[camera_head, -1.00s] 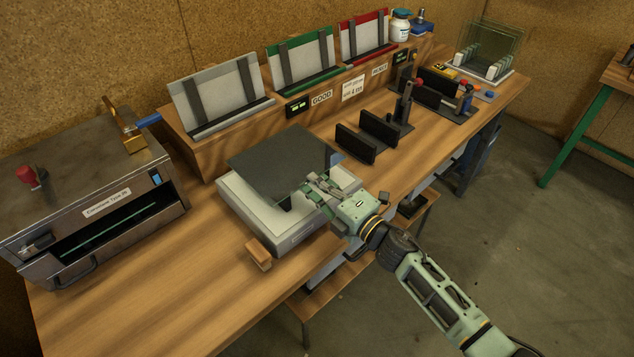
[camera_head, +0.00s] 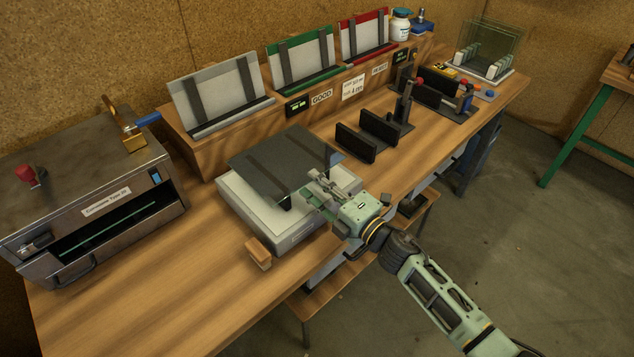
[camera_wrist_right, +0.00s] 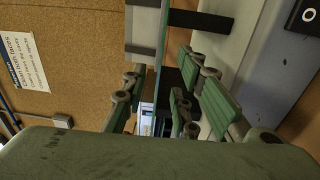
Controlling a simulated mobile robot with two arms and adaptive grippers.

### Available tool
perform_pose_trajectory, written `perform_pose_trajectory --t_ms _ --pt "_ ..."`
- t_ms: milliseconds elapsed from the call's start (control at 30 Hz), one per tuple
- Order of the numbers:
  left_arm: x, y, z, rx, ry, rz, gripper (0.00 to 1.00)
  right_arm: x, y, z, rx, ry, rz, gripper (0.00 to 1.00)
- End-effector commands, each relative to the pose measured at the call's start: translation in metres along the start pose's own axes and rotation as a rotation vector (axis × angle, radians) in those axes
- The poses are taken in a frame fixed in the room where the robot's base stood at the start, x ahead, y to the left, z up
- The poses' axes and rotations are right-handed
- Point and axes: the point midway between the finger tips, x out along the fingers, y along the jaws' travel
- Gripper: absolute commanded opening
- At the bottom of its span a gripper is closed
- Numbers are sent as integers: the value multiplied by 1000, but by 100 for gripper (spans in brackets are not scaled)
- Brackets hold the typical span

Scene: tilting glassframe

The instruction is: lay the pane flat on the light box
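The pane (camera_head: 275,160) is a dark, glossy sheet over the light box (camera_head: 300,238), a pale, low box on the bench. The pane looks nearly level; I cannot tell whether it touches the box all along. Dark strips show across it. My right gripper (camera_head: 320,194) is at the pane's right front edge, its fingers spread above and below that edge. In the right wrist view the fingers (camera_wrist_right: 158,100) stand apart, with a thin pane edge (camera_wrist_right: 161,70) between them and gaps visible beside it. My left gripper is out of view.
A metal cabinet (camera_head: 110,200) stands left of the box. A wooden block (camera_head: 258,252) lies before it. Racks with grey, green (camera_head: 300,65) and red trim stand behind. Black holders (camera_head: 368,135) stand to the right. The bench front left is clear.

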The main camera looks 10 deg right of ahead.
Motion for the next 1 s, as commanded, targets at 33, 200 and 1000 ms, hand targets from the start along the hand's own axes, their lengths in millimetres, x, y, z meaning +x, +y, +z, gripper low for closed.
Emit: perform_pose_trajectory --t_ms 33,200,1000 --pt "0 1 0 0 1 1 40 -7 -1 0 0 0 -2 27" --pt "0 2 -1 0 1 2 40 -40 -1 0 2 0 -2 27" --pt "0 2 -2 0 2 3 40 -114 2 0 0 1 4 27"
